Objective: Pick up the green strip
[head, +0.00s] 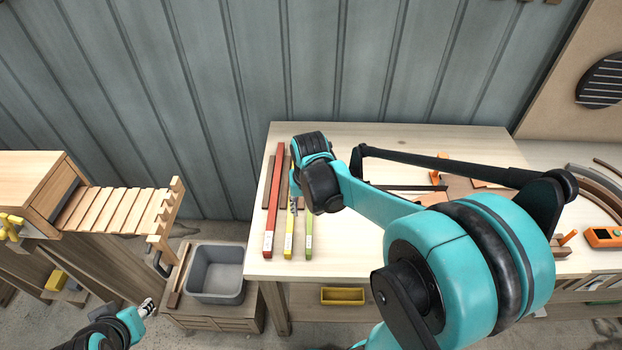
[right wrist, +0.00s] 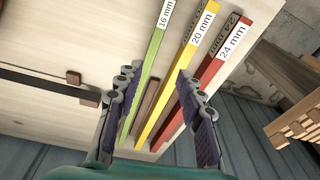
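The green strip (head: 308,238) lies on the light wooden table beside the yellow strip (head: 289,235) and the red strip (head: 270,235). In the right wrist view the green strip (right wrist: 155,55) carries a "16 mm" label, the yellow strip (right wrist: 185,60) "20 mm" and the red strip (right wrist: 213,75) "24 mm". My right gripper (right wrist: 158,72) is open above the strips. The green strip shows just inside its left finger, the yellow one nearer its right finger, with nothing held. My left gripper (head: 148,307) is low at the left, away from the table.
A grey bin (head: 216,274) stands left of the table. A slatted wooden rack (head: 118,210) is further left. Curved wooden pieces (head: 600,190) and an orange device (head: 604,237) lie at the right. The table's front left is clear around the strips' near ends.

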